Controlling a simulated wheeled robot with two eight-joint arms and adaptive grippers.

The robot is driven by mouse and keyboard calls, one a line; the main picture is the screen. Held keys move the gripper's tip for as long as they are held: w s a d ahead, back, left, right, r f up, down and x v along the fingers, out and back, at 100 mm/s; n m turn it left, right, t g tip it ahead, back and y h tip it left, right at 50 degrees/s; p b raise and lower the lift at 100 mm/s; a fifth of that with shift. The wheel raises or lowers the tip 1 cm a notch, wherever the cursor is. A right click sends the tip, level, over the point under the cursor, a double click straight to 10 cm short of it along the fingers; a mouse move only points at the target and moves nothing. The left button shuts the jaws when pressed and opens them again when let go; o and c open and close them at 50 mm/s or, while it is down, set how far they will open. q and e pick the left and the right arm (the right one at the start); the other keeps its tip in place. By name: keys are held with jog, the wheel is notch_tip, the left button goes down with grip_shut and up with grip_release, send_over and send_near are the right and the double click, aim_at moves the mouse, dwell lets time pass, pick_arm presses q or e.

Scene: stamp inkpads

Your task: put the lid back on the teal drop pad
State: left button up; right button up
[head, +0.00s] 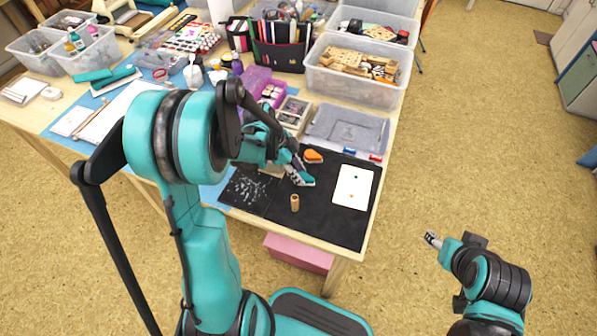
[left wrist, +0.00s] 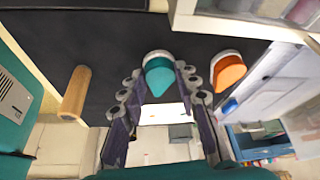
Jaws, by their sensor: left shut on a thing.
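The teal drop pad (head: 307,181) is at the tips of my left gripper (head: 299,172), low over the black mat. In the left wrist view a teal teardrop shape (left wrist: 159,77) with a pale rim sits between the two fingertips (left wrist: 160,90). The fingers are shut on this teal piece. I cannot tell whether lid and base are seated together, and no separate teal lid shows. My right gripper (head: 433,239) is off to the right of the table, above the floor, with nothing seen in it; its jaw state is unclear.
An orange drop pad (head: 313,156) lies just behind the teal one. A wooden cylinder (head: 295,203) stands in front on the black mat (head: 329,222). A white card (head: 353,187) lies to the right. A grey tray (head: 347,131) and bins (head: 358,85) are behind.

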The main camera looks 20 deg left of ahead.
pick_arm(q)
jog(key=o, duration=1.2)
jog(key=shift+r, duration=0.1)
jog(key=shift+r+p, duration=2.7)
jog(key=shift+r, duration=0.75)
grip_shut()
jog(key=shift+f, duration=0.2)
jog(key=shift+f+b, duration=2.65)
jog(key=shift+f, duration=0.25)
